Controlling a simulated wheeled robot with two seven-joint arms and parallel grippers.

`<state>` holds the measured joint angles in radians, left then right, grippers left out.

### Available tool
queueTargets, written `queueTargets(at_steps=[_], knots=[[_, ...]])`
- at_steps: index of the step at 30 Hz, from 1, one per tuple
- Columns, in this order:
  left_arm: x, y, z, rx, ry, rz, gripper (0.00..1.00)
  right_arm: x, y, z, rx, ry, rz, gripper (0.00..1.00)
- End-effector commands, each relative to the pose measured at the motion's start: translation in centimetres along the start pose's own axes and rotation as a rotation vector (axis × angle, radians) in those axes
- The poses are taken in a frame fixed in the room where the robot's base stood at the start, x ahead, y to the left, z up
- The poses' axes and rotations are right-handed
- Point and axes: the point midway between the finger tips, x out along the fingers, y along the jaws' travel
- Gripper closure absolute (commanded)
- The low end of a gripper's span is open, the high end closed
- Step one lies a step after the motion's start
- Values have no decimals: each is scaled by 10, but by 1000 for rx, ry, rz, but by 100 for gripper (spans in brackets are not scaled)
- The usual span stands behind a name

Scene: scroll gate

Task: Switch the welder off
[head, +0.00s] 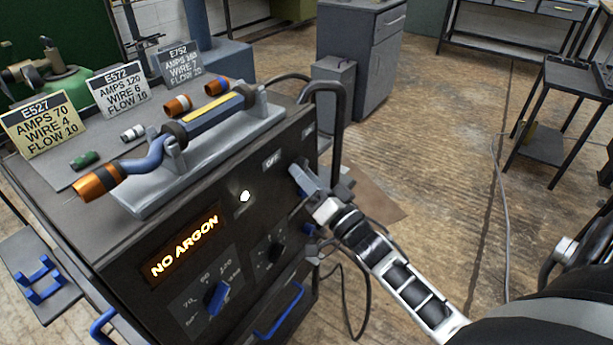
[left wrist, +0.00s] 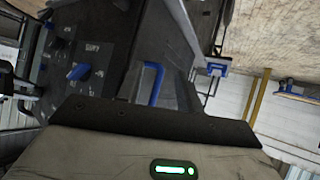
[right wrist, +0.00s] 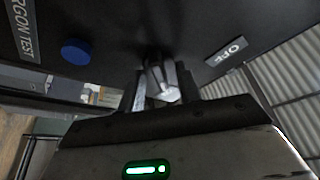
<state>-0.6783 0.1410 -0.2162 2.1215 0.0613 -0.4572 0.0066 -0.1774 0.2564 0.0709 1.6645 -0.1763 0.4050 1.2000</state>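The welder (head: 130,235) is a dark box with a lit orange NO ARGON display (head: 186,245) and a glowing white lamp (head: 245,196). A grey switch lever (right wrist: 161,83) sticks out of its front near the OFF label (head: 272,161), which also shows in the right wrist view (right wrist: 228,52). My right gripper (head: 312,192) is at this lever, with one finger on each side of it in the right wrist view. Whether the fingers press on it I cannot tell. My left gripper (left wrist: 157,85) is outside the head view. Its fingers look apart, with a blue handle (left wrist: 153,82) beyond them.
A blue knob (head: 216,298) and a blue drawer handle (head: 279,312) are on the welder's front. A blue button (right wrist: 76,52) is near the lever. A torch (head: 165,145) and number cards (head: 42,123) are on top.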

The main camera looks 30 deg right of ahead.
Motion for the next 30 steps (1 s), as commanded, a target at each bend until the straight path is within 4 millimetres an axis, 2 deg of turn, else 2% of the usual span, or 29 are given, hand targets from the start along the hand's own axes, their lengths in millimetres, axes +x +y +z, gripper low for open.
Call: queueTargets(at_steps=[2,3,6,19,30], knots=[[0,0,0,1,0,0,64,0,0,0,0,0,0,66],[0,0,0,1,0,0,64,0,0,0,0,0,0,77],[0,0,0,1,0,0,64,0,0,0,0,0,0,100],[2,0,1,-1,4,2,64,-1,1,0,-51,1,-22,100],[6,1,5,-18,16,11,64,-1,4,1,-307,0,-128,100]])
